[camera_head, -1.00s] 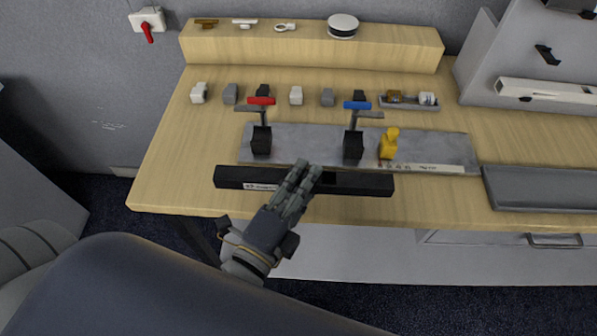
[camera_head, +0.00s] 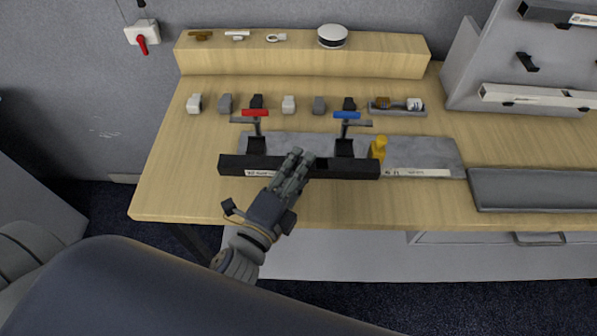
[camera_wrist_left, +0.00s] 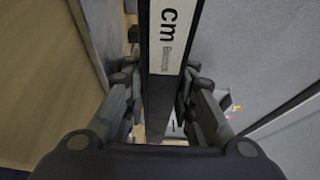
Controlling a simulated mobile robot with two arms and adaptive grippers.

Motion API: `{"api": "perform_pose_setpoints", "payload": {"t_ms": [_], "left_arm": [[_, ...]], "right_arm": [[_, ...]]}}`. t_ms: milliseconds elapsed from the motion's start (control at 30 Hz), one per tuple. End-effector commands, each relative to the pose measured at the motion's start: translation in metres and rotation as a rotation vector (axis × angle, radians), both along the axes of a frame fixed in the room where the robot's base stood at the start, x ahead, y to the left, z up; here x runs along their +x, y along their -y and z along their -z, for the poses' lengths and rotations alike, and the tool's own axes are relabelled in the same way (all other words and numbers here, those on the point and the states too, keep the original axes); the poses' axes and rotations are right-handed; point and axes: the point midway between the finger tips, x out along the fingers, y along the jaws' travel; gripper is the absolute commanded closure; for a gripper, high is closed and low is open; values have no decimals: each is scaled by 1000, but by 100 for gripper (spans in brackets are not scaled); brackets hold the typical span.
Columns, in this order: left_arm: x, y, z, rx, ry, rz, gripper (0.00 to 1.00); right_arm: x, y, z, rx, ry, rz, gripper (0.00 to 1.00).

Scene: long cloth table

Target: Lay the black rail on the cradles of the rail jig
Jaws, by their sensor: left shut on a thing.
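The black rail (camera_head: 345,168) is a long bar with a white label, lying left to right in the head view. My left gripper (camera_head: 297,163) is shut on the rail near its middle; the wrist view shows the rail (camera_wrist_left: 158,105) between both fingers. The rail jig (camera_head: 425,153) is a grey plate with two black cradles, the left one (camera_head: 257,144) under a red-handled clamp and the right one (camera_head: 344,147) under a blue-handled clamp. The rail overlaps the cradles' lower front in the picture; I cannot tell whether it touches them. My right gripper is not in view.
A yellow piece (camera_head: 378,147) stands on the plate right of the blue clamp (camera_head: 347,116). Several small blocks line up behind, beside a small tray (camera_head: 397,111). A grey tray (camera_head: 530,190) lies at right. A wooden shelf (camera_head: 300,58) runs along the back.

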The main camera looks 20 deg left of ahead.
Motion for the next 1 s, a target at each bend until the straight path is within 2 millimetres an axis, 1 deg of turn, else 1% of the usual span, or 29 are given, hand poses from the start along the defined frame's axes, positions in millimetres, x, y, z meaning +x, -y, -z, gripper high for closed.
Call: {"api": "perform_pose_setpoints", "payload": {"t_ms": [33, 233, 600, 800, 1000], "left_arm": [[6, -1, -3, 1, 3, 1, 100], [25, -7, -4, 1, 3, 0, 100], [59, -17, -2, 2, 2, 1, 100], [71, -20, -1, 0, 2, 1, 100], [75, -21, -1, -1, 2, 0, 100]], "right_arm": [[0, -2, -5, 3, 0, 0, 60], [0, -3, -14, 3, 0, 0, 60], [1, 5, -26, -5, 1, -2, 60], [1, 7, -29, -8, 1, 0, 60], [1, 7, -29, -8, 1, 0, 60]]}}
